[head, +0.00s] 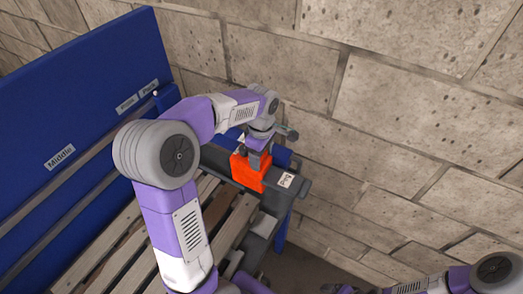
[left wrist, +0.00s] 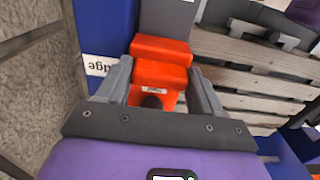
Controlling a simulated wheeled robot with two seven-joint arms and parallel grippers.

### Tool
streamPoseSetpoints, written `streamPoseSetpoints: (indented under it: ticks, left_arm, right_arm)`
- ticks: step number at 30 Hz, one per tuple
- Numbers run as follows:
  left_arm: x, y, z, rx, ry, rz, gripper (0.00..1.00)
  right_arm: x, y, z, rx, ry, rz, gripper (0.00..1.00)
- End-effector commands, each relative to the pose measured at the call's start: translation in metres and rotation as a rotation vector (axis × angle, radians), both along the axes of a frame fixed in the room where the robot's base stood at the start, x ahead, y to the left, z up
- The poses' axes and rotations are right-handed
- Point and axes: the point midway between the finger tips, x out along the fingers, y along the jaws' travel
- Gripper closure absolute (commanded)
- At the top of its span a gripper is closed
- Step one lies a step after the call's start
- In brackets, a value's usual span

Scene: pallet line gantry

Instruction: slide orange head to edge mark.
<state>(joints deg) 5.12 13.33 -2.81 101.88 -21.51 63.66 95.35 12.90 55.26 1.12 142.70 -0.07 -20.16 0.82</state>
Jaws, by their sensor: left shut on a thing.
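The orange head (head: 247,172) sits on the dark grey beam (head: 213,154) above the slatted pallet. My left gripper (head: 257,157) comes down on it from above and is shut on it. In the left wrist view the orange head (left wrist: 160,50) lies between the two grey fingers (left wrist: 158,92), and a small label shows on it. The white edge mark label (head: 286,180) is on the beam just right of the head, with a small gap.
Wooden pallet slats (head: 110,240) lie below the beam. A stone block wall (head: 400,140) rises close behind. My right arm shows at the lower right.

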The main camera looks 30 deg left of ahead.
Motion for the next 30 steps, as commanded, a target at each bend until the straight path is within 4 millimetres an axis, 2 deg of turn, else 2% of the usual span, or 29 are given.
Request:
streamPoseSetpoints:
  ticks: [13,14,17,18,26,30]
  left_arm:
    - [-0.002,-0.004,0.000,-0.004,0.001,0.009,0.88]
    - [-0.002,-0.004,0.000,-0.004,0.001,0.009,0.29]
    - [-0.002,-0.004,0.000,-0.003,0.001,0.009,0.14]
    - [-0.002,-0.004,0.000,-0.003,0.000,0.009,0.11]
    - [-0.002,-0.002,0.001,-0.001,0.000,0.009,0.11]
    - [-0.001,-0.002,0.014,0.000,-0.004,0.010,0.11]
  right_arm:
    - [0.000,0.000,-0.001,0.000,0.000,0.001,0.11]
    - [0.000,0.000,-0.001,0.000,0.000,0.001,0.11]
    - [0.000,0.000,-0.001,0.000,0.000,0.001,0.11]
    - [0.000,0.000,-0.001,0.000,0.000,0.001,0.11]
    - [0.000,0.000,-0.001,0.000,0.000,0.001,0.11]
    - [0.000,0.000,0.001,0.000,0.000,0.001,0.11]
